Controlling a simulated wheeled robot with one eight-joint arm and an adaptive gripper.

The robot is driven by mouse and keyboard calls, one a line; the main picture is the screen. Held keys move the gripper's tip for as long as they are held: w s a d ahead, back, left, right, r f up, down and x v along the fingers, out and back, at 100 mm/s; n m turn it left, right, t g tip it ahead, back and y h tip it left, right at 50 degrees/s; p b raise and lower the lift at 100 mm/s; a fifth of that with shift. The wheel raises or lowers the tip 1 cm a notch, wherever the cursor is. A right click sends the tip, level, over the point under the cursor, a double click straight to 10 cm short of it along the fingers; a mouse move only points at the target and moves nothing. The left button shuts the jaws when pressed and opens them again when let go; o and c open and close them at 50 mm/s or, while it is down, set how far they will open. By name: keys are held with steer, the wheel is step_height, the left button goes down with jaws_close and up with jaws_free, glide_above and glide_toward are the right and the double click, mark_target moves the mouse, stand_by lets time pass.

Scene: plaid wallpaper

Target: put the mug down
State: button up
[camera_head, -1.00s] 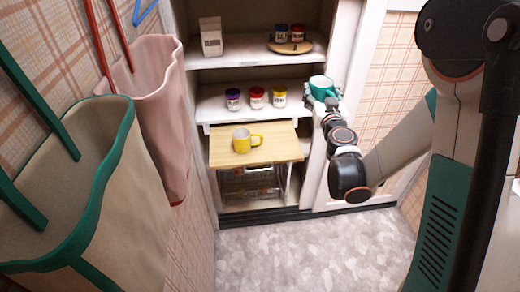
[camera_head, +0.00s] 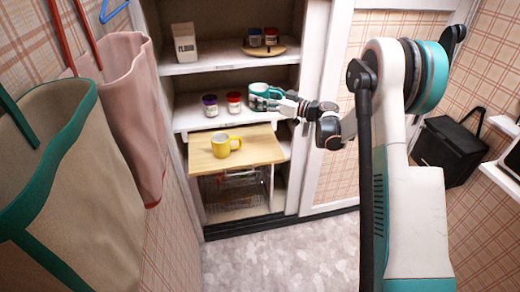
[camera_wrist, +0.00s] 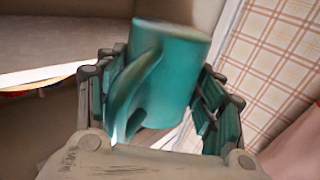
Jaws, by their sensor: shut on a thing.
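A teal mug (camera_head: 262,91) is held in my gripper (camera_head: 272,102), in front of the middle shelf (camera_head: 190,116) of the cabinet. In the wrist view the teal mug (camera_wrist: 175,65) stands between the two finger pads, slightly tilted in the picture, with its handle towards the camera. My gripper (camera_wrist: 158,100) is shut on it. I cannot tell whether the mug's base touches the shelf. A yellow mug (camera_head: 222,148) stands on the wooden pull-out board (camera_head: 262,150) below.
Jars with a purple lid (camera_head: 210,106) and a red lid (camera_head: 234,103) stand left of the teal mug. The upper shelf holds a flour carton (camera_head: 184,45) and a wooden round board (camera_head: 280,51) with two jars. Bags hang at left. The pull-out board has bare room.

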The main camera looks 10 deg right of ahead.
step_height(320, 180, down, 20)
steer(key=b, duration=0.6)
steer(key=shift+b, duration=0.4)
steer(key=shift+r, duration=0.2)
steer(key=o, duration=1.2)
steer(key=shift+f, duration=0.15)
steer(key=shift+o, duration=0.2)
steer(key=p+v, duration=0.4)
steer(key=v, duration=0.8)
